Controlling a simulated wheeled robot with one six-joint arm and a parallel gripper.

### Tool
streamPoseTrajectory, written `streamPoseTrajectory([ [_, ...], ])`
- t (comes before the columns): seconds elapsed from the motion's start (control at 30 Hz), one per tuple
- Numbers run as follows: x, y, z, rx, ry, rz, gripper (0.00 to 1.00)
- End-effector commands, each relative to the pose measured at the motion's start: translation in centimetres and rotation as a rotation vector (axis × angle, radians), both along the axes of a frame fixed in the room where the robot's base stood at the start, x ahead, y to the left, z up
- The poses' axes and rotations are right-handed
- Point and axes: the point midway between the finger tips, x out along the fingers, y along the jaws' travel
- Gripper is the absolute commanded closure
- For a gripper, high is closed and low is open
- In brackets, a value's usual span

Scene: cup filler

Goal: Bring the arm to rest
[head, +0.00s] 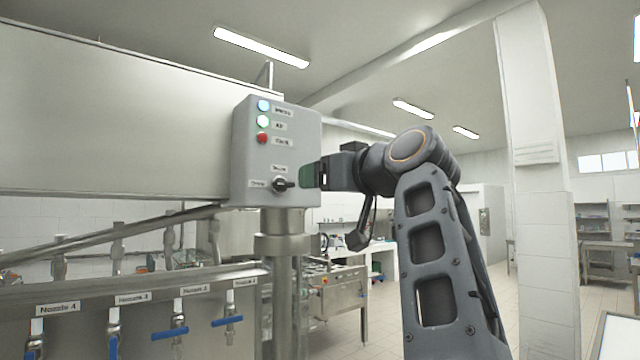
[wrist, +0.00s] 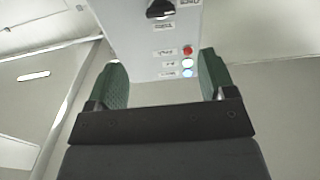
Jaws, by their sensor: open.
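My gripper (wrist: 163,85) is open in the wrist view, with its two green finger pads apart and nothing between them. In the head view my gripper (head: 310,176) is at the right side of the grey control box (head: 240,140), partly hidden by my wrist. I cannot tell whether it touches the box. The box has a black rotary knob (head: 281,185) low on its front. Above the knob are a red light and two lit lights. In the wrist view the box (wrist: 140,50) appears upside down beyond the fingers, with the knob (wrist: 160,9) at the top.
A large steel tank (head: 110,120) stands left of the box. Below it, a steel filler (head: 180,290) carries labelled nozzles with blue-handled valves. A steel pole holds the box. A white pillar (head: 540,180) stands right of my arm. Tables stand behind. Free floor shows at right.

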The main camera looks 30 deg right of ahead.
Motion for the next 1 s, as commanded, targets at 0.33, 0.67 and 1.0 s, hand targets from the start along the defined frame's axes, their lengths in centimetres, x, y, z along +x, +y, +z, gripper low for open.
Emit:
streamPoseTrajectory([
  [0.33, -0.1, 0.0, 0.0, 0.000, 0.000, 0.000, 0.23],
  [0.67, 0.2, -0.8, -0.3, 0.063, 0.012, -0.031, 0.23],
  [1.0, 5.4, -7.3, -18.9, 0.367, 0.448, -0.303, 0.23],
])
